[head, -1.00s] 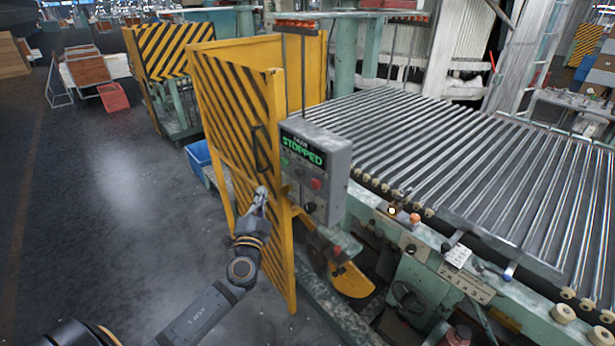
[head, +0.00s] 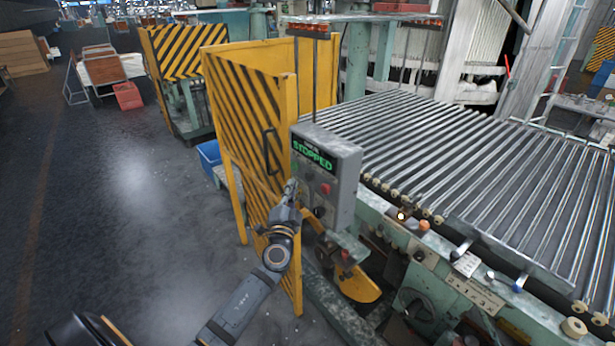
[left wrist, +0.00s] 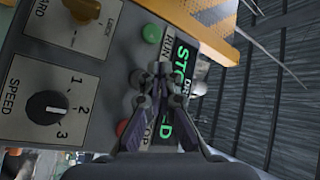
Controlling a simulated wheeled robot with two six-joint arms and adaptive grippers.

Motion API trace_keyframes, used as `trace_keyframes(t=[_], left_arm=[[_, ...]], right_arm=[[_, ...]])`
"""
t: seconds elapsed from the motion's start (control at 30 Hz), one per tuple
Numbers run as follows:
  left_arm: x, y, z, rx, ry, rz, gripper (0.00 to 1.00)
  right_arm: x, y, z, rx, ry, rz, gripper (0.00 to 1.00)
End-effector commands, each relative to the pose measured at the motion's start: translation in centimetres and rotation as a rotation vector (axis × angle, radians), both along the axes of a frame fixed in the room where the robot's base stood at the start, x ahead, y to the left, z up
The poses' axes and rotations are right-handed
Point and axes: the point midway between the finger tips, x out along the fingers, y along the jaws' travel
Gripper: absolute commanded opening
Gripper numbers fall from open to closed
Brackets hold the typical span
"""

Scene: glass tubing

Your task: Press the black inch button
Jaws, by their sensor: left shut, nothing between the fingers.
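The grey control box (head: 345,185) stands beside the yellow striped guard, with a green "STOPPED" display (head: 312,155) on its face. In the left wrist view its panel shows a green button (left wrist: 152,33), a red button (left wrist: 122,128) and a speed knob (left wrist: 46,107). A dark round shape, apparently the black button (left wrist: 137,78), lies between green and red, partly hidden by the fingers. My left gripper (head: 291,184) is shut and empty, its tips close in front of the box face; the wrist view also shows it (left wrist: 164,72). I cannot tell whether it touches the button. My right gripper is not visible.
The yellow striped guard (head: 245,125) stands just left of the box, close to my left arm. A roller conveyor (head: 470,175) extends to the right. A blue bin (head: 208,153) sits behind the guard. The floor at left is open.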

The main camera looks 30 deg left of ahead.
Motion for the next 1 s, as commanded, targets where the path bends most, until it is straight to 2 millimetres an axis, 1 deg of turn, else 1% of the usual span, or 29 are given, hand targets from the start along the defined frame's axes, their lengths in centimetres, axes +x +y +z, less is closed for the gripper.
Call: trace_keyframes(t=[0.03,0.1,0.3,1.0], left_arm=[[0.6,-0.2,-0.3,-0.002,-0.002,0.001,0.00],[1.2,-0.5,-0.2,-0.001,-0.002,0.001,0.00],[2.2,-0.9,-0.1,0.000,-0.001,0.001,0.00],[2.3,-0.9,-0.1,0.000,0.000,0.000,0.00]], right_arm=[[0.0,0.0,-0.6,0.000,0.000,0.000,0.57],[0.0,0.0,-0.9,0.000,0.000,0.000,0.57],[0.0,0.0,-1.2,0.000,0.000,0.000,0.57],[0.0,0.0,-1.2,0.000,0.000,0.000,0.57]])
